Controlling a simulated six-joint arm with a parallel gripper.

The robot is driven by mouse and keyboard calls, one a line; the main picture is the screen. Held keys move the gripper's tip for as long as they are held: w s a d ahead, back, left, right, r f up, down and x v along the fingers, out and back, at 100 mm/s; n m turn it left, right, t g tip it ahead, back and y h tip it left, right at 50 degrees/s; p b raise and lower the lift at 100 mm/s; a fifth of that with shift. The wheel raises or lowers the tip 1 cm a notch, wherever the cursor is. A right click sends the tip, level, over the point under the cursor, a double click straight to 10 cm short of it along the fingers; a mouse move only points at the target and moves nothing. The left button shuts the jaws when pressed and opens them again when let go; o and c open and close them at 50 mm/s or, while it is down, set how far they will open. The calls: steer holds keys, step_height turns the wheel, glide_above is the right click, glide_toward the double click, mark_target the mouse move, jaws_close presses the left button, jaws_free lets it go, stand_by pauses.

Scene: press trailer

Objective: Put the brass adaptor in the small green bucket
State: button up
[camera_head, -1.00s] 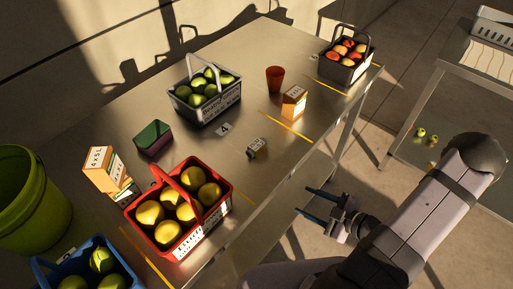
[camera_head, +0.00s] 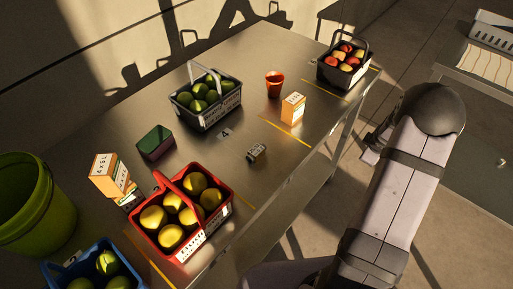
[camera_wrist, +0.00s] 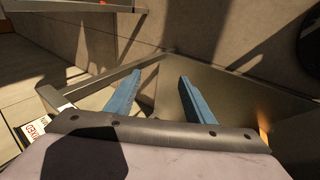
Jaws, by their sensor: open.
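A small dark piece with a pale lettered face (camera_head: 257,151) lies alone near the middle of the metal table in the head view; I cannot tell for sure whether it is the brass adaptor. A lime-green bucket (camera_head: 38,205) stands at the left edge, partly cut off, and its inside is mostly hidden. My gripper (camera_wrist: 158,78) shows two blue fingers apart with nothing between them in the wrist view. In the head view it is mostly hidden by my arm, beyond the table's right edge and away from the small piece.
The table holds a red basket of yellow fruit (camera_head: 149,240), a grey basket of green fruit (camera_head: 205,120), a dark basket of red fruit (camera_head: 343,75), a blue basket (camera_head: 60,276), a dark green box (camera_head: 155,143), an orange cup (camera_head: 275,84) and cartons (camera_head: 292,109). Bare metal surrounds the small piece.

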steer(key=w+a+r+m+t+h+p, duration=0.1)
steer(key=w+r+m+h, duration=0.2)
steer(key=r, duration=0.9)
steer(key=w+a+r+m+t+h+p, duration=0.1)
steer(key=w+a+r+m+t, duration=0.3)
steer(key=r, duration=0.9)
steer(key=w+d+r+m+g+h+p, duration=0.15)
steer(key=w+r, duration=0.35)
steer(key=r, duration=0.7)
steer(key=m+g+y+p, duration=0.6)
steer(key=m, duration=0.4)
glide_above(256, 149)
steer(key=s+a, duration=0.2)
steer(key=shift+n, duration=0.25)
steer(key=shift+s+d+f, duration=0.1)
steer(key=shift+f, duration=4.95)
steer(key=shift+s+d+f, duration=0.1)
steer(key=shift+f, duration=4.9)
steer(key=shift+f, duration=0.1)
steer(key=shift+w+p+x, duration=0.15)
steer(key=shift+p+x, duration=0.5)
steer(key=shift+x, duration=0.6)
steer(key=shift+w+p+x, duration=0.15)
steer(key=shift+p+x, duration=0.45)
steer(key=shift+x, duration=0.6)
